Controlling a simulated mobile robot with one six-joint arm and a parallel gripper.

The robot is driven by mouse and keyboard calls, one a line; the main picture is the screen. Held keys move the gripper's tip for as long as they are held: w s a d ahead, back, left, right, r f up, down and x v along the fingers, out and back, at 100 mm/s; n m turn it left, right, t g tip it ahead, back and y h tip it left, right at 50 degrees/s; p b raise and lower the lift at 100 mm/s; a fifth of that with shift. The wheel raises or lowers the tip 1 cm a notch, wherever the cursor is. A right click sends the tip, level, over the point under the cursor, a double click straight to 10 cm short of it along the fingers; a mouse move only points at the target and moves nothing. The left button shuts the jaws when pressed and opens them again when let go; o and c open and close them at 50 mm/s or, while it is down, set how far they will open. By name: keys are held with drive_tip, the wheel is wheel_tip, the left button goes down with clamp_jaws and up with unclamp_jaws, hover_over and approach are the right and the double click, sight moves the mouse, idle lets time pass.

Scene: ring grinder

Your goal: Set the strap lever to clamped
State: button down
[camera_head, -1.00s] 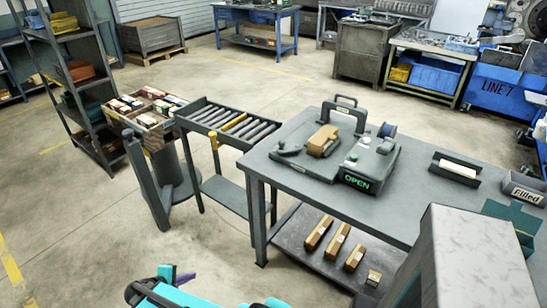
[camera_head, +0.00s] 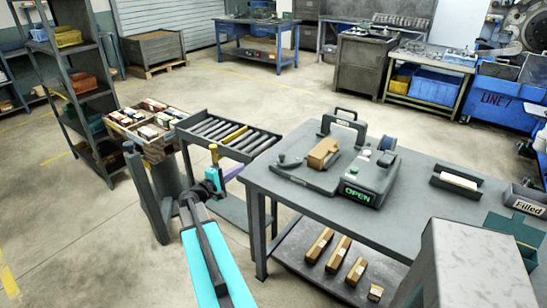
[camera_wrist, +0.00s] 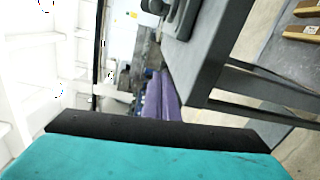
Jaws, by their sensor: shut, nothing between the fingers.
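The strapping machine (camera_head: 350,180) sits on the grey workbench, with a green lit sign reading OPEN (camera_head: 357,194) on its front. A dark lever with a rounded knob (camera_head: 283,159) shows at the left of its base; I take this for the strap lever. A brown carton (camera_head: 322,153) sits on the machine. My gripper (camera_head: 236,171), with purple fingers, is left of the bench and apart from the lever. In the wrist view its fingers (camera_wrist: 161,97) are together and hold nothing. The lever cannot be made out in the wrist view.
Cartons (camera_head: 338,254) lie on the lower shelf. A tray with a white block (camera_head: 458,181) and a Filled bin (camera_head: 526,203) stand farther right.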

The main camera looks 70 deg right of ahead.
drive_tip(key=shift+m+g, duration=0.6)
drive_tip(key=shift+g, duration=0.1)
drive_tip(key=s+d+r, duration=0.2)
drive_tip(key=s, duration=0.1)
drive_tip(key=s+d, duration=0.1)
drive_tip(key=s, duration=0.1)
drive_tip(key=shift+d+r, duration=0.3)
drive_tip(key=shift+r, duration=0.1)
drive_tip(key=shift+w, duration=0.1)
drive_tip(key=p+x, duration=0.4)
drive_tip(key=x, duration=0.5)
drive_tip(key=shift+d, duration=0.35)
drive_tip(key=shift+s+d, duration=0.1)
drive_tip(key=shift+s, duration=0.15)
drive_tip(key=shift+s+a+r+p, duration=0.15)
drive_tip(key=shift+s+a+p, duration=0.95)
drive_tip(key=shift+s+a, duration=0.3)
drive_tip(key=shift+s+d, duration=0.1)
